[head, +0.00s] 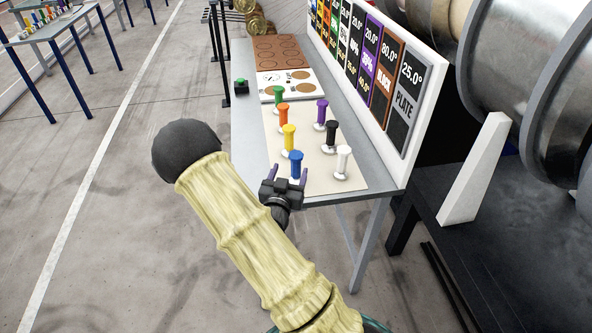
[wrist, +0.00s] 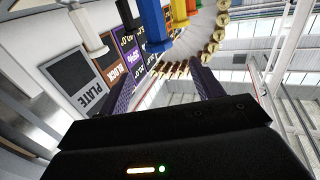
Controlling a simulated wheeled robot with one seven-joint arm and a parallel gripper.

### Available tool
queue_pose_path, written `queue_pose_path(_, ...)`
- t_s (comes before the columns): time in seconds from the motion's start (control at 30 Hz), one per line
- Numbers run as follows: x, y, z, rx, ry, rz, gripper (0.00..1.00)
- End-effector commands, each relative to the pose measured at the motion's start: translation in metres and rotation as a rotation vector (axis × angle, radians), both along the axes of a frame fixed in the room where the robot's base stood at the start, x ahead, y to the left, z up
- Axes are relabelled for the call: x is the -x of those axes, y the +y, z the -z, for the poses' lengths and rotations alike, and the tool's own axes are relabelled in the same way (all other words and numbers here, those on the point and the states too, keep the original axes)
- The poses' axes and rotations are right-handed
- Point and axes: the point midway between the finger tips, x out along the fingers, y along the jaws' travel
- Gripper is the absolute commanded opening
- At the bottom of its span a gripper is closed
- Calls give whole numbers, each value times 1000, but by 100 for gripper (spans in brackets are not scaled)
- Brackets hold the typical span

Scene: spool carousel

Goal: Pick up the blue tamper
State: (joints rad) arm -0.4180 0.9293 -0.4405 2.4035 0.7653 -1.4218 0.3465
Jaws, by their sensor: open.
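The blue tamper (head: 295,166) stands upright at the near edge of the cream mat (head: 318,181) on the grey table. My gripper (head: 289,177) is open, with its two purple fingers at the table's near edge. In the head view the blue tamper shows between and just beyond the fingers. In the wrist view the blue tamper (wrist: 156,25) appears ahead of the open gripper (wrist: 160,88), between the fingers' directions. I cannot tell whether any finger touches it.
Yellow (head: 289,138), orange (head: 282,116), green (head: 279,95), purple (head: 321,113), black (head: 331,134) and white (head: 343,160) tampers stand close by on the mat. A sign board (head: 373,62) rises along the table's right side.

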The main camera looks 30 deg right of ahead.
Motion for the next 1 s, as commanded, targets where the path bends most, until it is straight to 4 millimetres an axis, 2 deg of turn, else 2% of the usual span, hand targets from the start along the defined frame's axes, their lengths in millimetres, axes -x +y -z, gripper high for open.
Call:
queue_pose_path(0.3,-41,-33,-1,1,0,0,66)
queue_pose_path(0.77,-48,-38,1,0,1,0,66)
queue_pose_path(1.0,-70,-55,8,2,1,0,66)
